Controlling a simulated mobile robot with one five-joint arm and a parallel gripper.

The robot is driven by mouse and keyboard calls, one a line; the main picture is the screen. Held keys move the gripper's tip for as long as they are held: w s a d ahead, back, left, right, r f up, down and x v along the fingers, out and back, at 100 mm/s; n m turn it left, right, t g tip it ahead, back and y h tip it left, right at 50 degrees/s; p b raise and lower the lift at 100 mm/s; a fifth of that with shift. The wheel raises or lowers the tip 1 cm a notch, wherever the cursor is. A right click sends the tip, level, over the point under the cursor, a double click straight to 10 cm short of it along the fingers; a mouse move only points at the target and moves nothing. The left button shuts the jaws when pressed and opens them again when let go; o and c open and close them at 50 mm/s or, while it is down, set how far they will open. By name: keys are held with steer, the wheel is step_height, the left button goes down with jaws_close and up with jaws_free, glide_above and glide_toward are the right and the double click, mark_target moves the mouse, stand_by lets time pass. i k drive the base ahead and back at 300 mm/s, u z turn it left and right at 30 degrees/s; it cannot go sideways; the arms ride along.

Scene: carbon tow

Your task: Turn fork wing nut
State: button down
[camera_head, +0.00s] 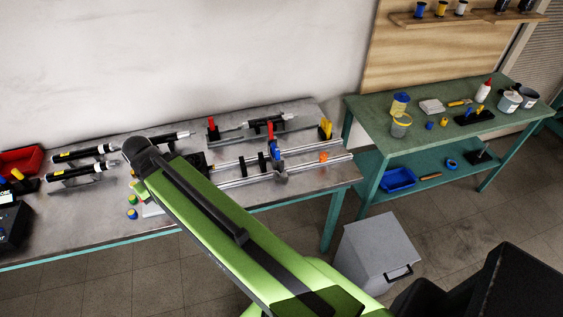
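My arm reaches over the near metal bench (95,215), and its black joint covers part of the bench's middle. My gripper does not show; it is hidden behind the arm or too small to make out. A long rail fixture (312,167) lies along the bench to the right of my arm. It carries black uprights, a blue clamp (276,146) with a red handle (270,131) above it, and a small orange part (323,157) near the right end. I cannot tell which part is the fork wing nut.
Black tubes (84,152) lie on the bench's left, near a red bin (20,161). Small coloured pots (132,213) stand near its front edge. A green table (447,115) with jars and tools stands to the right. A grey box (380,250) stands on the floor.

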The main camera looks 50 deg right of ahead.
mark_target(280, 174)
steer(key=z, duration=2.45)
steer(key=k, duration=0.9)
steer(key=u, duration=1)
steer(key=i, duration=1)
steer(key=z, duration=0.25)
steer(key=k, duration=0.3)
steer(key=z, duration=0.1)
